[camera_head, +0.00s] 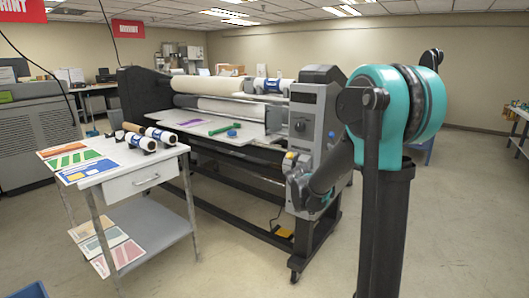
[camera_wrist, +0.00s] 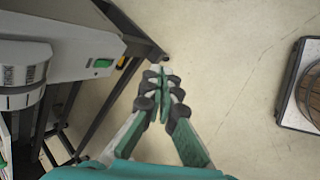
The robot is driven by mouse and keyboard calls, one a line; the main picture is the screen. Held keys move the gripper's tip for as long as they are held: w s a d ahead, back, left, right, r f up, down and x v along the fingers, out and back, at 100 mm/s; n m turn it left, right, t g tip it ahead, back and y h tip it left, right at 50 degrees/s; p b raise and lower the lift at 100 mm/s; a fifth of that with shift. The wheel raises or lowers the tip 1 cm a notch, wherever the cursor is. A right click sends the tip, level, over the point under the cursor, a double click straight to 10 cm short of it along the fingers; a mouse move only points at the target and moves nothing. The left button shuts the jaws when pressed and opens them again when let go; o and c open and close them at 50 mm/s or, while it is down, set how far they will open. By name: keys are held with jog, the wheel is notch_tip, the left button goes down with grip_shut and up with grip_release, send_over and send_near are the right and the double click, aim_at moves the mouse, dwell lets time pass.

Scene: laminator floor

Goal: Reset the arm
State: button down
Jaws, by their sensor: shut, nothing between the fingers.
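My gripper (camera_wrist: 163,72) is shut and empty in the wrist view, its fingertips together above the bare floor. The laminator's grey side housing (camera_wrist: 60,72) with a green switch lies to its left, apart from the fingers. In the head view my teal and black arm (camera_head: 385,110) stands at the right, in front of the right end of the laminator (camera_head: 318,110). The arm's lower link reaches left towards the laminator's end, and I cannot make out the fingers clearly there.
A white side table (camera_head: 135,180) with prints and rolls stands front left. Dark frame legs (camera_wrist: 135,35) run near the fingers' left side. A scale-like platform (camera_wrist: 290,112) with a round brown thing is at the right of the wrist view. Floor (camera_head: 460,220) on the right is clear.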

jog(key=s+f+m+y, duration=0.2)
jog(key=s+m, duration=0.5)
jog(key=s, duration=0.7)
jog(key=s+f+m+g+y, duration=0.1)
jog(key=s+f+m, duration=0.2)
jog(key=s+m, duration=0.5)
jog(key=s, duration=0.6)
jog(key=shift+s+d+m+g+y, duration=0.15)
jog(key=shift+s+m+g+y, duration=0.15)
jog(key=shift+y, duration=0.1)
